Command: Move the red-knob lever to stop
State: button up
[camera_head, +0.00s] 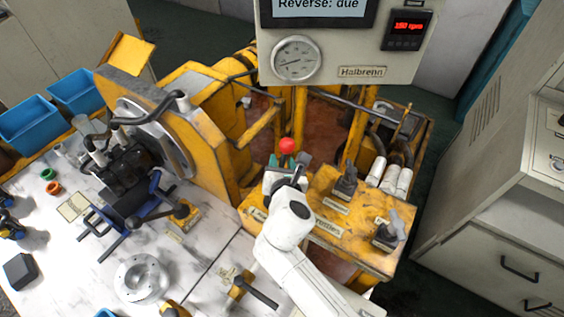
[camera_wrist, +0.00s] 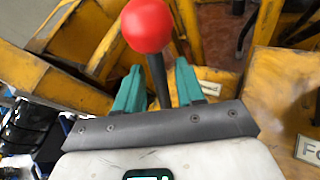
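The red-knob lever (camera_head: 287,146) stands on the yellow control console (camera_head: 352,238), at its back left. In the wrist view its round red knob (camera_wrist: 147,25) is at the top centre, with the dark shaft running down from it. My gripper (camera_head: 286,163) reaches the lever from the front. In the wrist view its two green fingers (camera_wrist: 159,80) stand on either side of the shaft, below the knob, with small gaps visible. It looks open. The lever's base and most of its position label are hidden by my gripper.
Two other levers, a dark one (camera_head: 346,181) and a grey-handled one (camera_head: 389,232), stand to the right on the console. A gauge panel (camera_head: 343,48) with a display reading "Reverse: due" hangs behind. A yellow machine (camera_head: 205,120) stands left; white cylinders (camera_head: 390,177) stand behind right.

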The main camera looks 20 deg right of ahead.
jog(key=shift+w+d+f, duration=0.1)
jog(key=shift+w, duration=0.1)
grip_shut()
dwell(0.3)
